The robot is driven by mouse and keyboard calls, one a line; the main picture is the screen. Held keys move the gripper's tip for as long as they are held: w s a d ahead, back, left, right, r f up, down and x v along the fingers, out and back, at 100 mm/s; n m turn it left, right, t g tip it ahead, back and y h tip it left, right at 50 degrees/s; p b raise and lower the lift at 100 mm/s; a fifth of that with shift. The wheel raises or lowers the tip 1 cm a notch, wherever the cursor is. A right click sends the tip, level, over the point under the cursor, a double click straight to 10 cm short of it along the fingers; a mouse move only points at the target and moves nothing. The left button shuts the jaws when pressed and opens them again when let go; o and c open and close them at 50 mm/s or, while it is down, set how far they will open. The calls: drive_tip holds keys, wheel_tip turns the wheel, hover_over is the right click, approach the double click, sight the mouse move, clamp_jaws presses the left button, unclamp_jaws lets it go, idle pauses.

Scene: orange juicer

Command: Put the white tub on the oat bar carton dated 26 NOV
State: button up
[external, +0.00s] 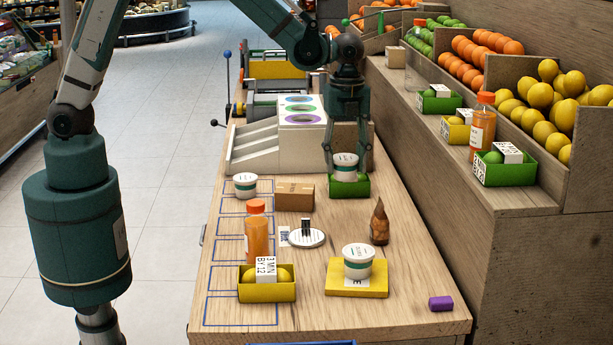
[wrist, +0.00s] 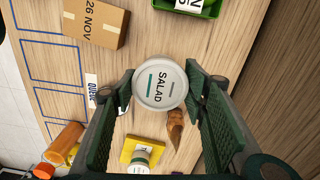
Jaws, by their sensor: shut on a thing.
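My gripper (external: 347,152) is shut on a white tub (external: 345,172) with a white lid. In the wrist view the lid reads SALAD and the tub (wrist: 160,82) sits between the two fingers (wrist: 159,88). It appears held above the table. The brown oat bar carton (external: 294,197) lies on the table to the left of the gripper. In the wrist view the carton (wrist: 95,20) shows 26 NOV on its top and is apart from the tub, at upper left.
A green tray (external: 362,190) is behind or below the held tub. Other white tubs stand at left (external: 245,187) and on a yellow tray (external: 358,264).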

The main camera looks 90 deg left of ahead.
drive_tip(key=s+a+r+p, duration=0.1)
drive_tip(key=s+a+r, duration=0.1)
drive_tip(key=s, duration=0.4)
drive_tip(key=s+a+r+p, duration=0.2)
drive_tip(key=s+a+r, duration=0.1)
drive_tip(key=s, duration=0.4)
drive_tip(key=shift+a+r+p, duration=0.2)
drive_tip(key=shift+a+p, duration=0.05)
drive_tip(key=shift+p, duration=0.05)
hover_over(295, 188)
drive_tip(key=shift+f, duration=2.95)
drive_tip(key=shift+f, duration=2.1)
drive_tip(key=shift+f+b, duration=0.15)
drive_tip(key=shift+b, duration=0.2)
